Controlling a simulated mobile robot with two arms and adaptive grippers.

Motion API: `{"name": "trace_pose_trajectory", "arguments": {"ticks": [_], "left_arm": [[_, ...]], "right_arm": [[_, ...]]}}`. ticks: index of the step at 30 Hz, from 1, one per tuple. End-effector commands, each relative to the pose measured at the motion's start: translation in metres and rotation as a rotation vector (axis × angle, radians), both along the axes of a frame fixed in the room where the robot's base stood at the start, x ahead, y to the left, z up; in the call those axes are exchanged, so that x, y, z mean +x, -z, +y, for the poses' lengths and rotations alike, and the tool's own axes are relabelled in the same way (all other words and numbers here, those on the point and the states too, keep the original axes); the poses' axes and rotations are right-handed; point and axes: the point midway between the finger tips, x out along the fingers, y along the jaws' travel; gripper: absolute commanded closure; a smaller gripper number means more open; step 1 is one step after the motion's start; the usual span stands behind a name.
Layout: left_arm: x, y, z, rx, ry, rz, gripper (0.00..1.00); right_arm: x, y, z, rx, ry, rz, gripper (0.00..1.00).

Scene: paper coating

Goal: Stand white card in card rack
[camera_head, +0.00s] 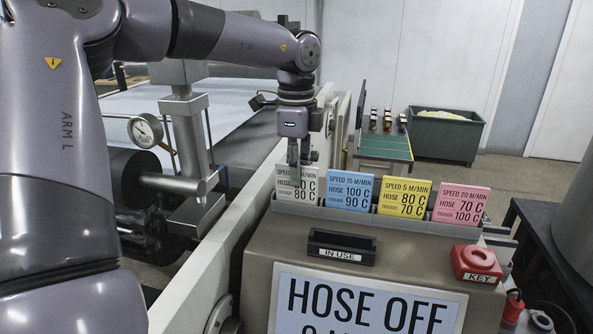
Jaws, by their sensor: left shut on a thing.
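The white card (306,190) stands upright at the left end of the grey card rack (385,222), its lower edge hidden behind the rack's front wall. I cannot tell whether it rests on the rack's bottom. My left gripper (293,158) points down from above and is shut on the card's top edge, covering part of its print. To the right in the same rack stand a blue card (347,188), a yellow card (404,198) and a pink card (461,204). My right gripper is out of view.
A black "IN USE" holder (341,246) sits empty in front of the rack. A red key switch (477,263) is at the right, above a "HOSE OFF" panel (365,302). A pressure gauge (145,131) and rollers stand left. A green bin (445,136) is behind.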

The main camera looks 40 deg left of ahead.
Motion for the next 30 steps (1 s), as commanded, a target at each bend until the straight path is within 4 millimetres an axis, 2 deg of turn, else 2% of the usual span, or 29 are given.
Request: {"name": "trace_pose_trajectory", "arguments": {"ticks": [8,9,19,30], "left_arm": [[0.0001,0.0009,-0.0001,0.0,0.0,0.0,1.0],[0.0001,0.0009,-0.0001,0.0,0.0,0.0,0.93],[0.0001,0.0009,-0.0001,-0.001,0.0,0.0,0.71],[0.0005,-0.0035,0.0001,0.001,0.0,-0.002,0.71]], "right_arm": [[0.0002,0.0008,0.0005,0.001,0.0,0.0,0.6],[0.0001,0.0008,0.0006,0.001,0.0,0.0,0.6],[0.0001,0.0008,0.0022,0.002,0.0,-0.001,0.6],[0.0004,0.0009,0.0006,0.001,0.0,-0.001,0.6]]}}
